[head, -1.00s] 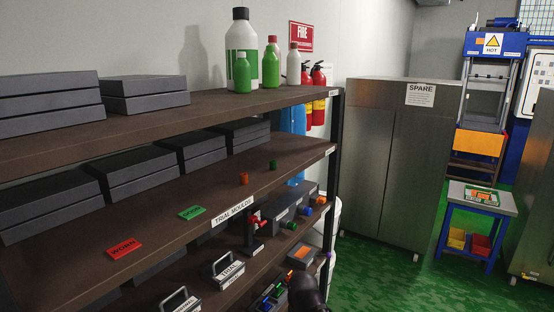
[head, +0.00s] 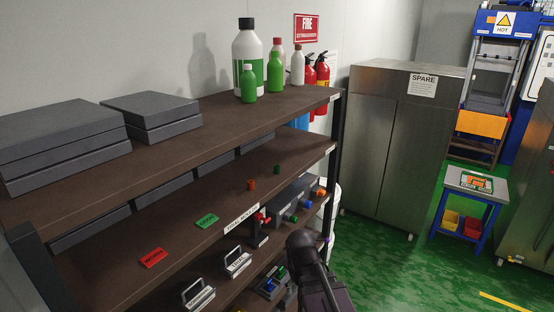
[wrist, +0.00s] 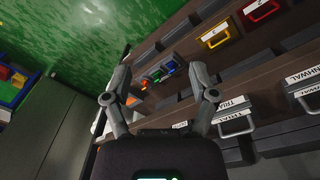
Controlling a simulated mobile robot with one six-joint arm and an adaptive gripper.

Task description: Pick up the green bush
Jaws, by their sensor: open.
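A small green bush (head: 277,169) stands upright on the middle shelf, near its right end, beside an orange bush (head: 251,184). Another green piece (head: 281,271) lies in a tray on the lower shelf; a green piece in a tray also shows in the wrist view (wrist: 157,73) beside blue and orange ones. I cannot tell whether these are bushes too. My gripper (wrist: 160,95) is open and empty, its two fingers spread apart, with the tray beyond them in the picture. In the head view my dark arm shows at the bottom, right of the lower shelf.
The shelf rack (head: 205,185) holds grey mould boxes, green and red labels, and handled blocks. Bottles (head: 248,65) stand on the top shelf. A steel cabinet (head: 400,145) and a small blue table (head: 470,200) stand at right. The green floor between them is open.

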